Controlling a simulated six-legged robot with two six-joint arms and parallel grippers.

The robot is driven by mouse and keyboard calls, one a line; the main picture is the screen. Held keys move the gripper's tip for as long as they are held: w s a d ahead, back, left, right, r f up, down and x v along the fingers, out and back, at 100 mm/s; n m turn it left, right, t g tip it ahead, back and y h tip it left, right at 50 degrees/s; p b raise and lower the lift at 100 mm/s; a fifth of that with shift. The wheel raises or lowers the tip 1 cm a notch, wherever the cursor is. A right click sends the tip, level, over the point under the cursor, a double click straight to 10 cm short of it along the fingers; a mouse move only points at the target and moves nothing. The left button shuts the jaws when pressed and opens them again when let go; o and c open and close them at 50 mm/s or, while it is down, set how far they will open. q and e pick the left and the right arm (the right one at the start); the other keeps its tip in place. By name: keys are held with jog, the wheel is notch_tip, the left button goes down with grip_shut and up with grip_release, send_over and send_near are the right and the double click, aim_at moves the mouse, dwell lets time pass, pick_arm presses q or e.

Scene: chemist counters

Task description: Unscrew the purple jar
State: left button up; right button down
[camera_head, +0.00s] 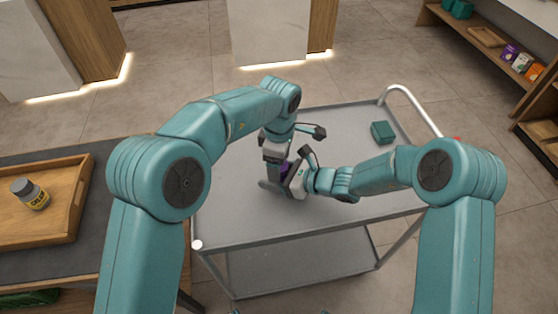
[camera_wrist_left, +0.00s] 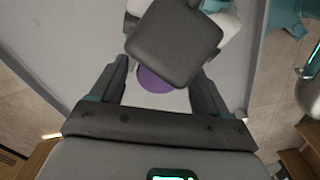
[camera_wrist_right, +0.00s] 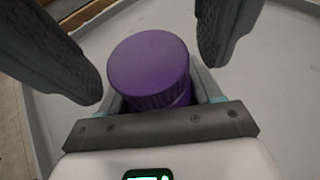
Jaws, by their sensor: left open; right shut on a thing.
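The purple jar shows as a small purple patch (camera_head: 283,167) between my two grippers over the grey cart. In the right wrist view its ribbed purple lid (camera_wrist_right: 150,66) points up, with part of its purple side visible below. My right gripper (camera_head: 292,184) is shut on the jar from the side. My left gripper (camera_head: 276,167) is above it, pointing down and open. In the left wrist view the round purple lid top (camera_wrist_left: 155,80) lies between the open left fingers, partly covered by a dark block. The jar's lower part is hidden.
The grey cart top (camera_head: 235,215) is mostly clear. A small teal box (camera_head: 382,132) stands at its right. A wooden tray (camera_head: 70,215) with a yellow-labelled bottle (camera_head: 30,194) is on the left counter. Shelves with goods (camera_head: 510,55) stand at the far right.

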pick_arm(q)
notch_tip(320, 180, up, 4)
jog(key=shift+r, duration=0.4)
jog(key=shift+c, duration=0.4)
notch_tip(320, 180, up, 3)
jog(key=m, duration=0.3)
jog(key=shift+f, duration=0.2)
notch_tip(320, 180, down, 8)
jog(key=shift+r, duration=0.25)
